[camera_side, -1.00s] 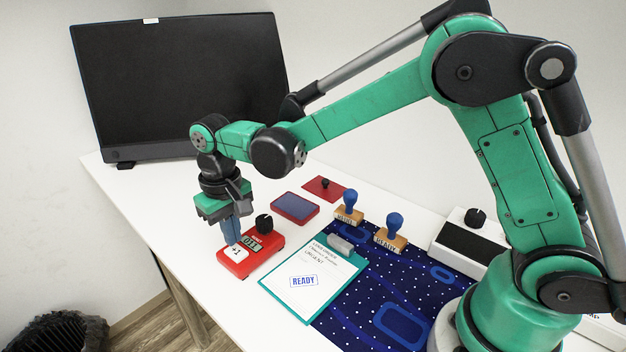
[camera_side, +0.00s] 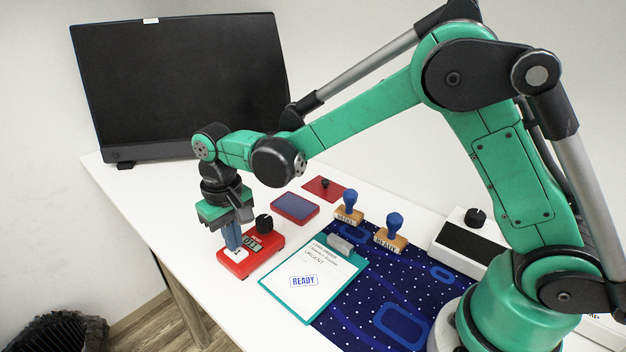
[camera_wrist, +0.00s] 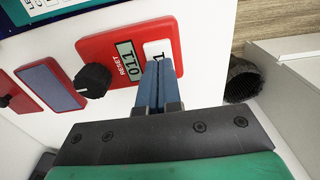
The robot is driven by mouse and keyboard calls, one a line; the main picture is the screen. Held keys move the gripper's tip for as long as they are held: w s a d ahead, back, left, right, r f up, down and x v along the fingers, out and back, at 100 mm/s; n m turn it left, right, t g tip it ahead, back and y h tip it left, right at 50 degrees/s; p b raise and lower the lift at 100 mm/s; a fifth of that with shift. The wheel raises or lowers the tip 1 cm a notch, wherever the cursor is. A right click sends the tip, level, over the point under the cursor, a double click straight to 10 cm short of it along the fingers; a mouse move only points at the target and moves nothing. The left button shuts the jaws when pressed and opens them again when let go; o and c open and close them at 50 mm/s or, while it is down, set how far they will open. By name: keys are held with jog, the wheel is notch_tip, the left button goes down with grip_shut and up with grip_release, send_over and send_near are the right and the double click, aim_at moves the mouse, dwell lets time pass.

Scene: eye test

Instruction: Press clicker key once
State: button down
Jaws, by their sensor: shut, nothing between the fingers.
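The red clicker (camera_side: 262,262) lies on the white table, with a white key (camera_side: 239,258), a small display (camera_side: 252,243) and a black knob (camera_side: 264,223). In the wrist view the clicker (camera_wrist: 98,46) shows its white key (camera_wrist: 156,47), the word RESET, the knob (camera_wrist: 92,80) and a display (camera_wrist: 128,61) that seems to read 011. My gripper (camera_side: 234,247) is shut and empty, pointing down. Its blue fingertips (camera_wrist: 159,68) are at the key and hide part of it. They seem to touch it, but how far the key is pressed cannot be told.
A blue ink pad (camera_side: 295,207) and a red plate (camera_side: 324,188) lie behind the clicker. A clipboard (camera_side: 277,283) with a READY-stamped sheet lies to the right, near two stamps (camera_side: 348,208) (camera_side: 391,232) on a dark blue mat (camera_side: 345,326). A monitor (camera_side: 180,90) stands behind.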

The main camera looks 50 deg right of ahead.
jog(key=shift+f, duration=0.6)
dwell(0.3)
notch_tip(320, 180, up, 8)
dwell(0.7)
jog(key=shift+r, duration=1.2)
dwell(3.7)
jog(key=s+d+t, duration=0.7)
jog(key=s+d, duration=0.3)
jog(key=s, duration=0.1)
jog(key=shift+s+d, duration=0.2)
jog(key=shift+s, duration=0.1)
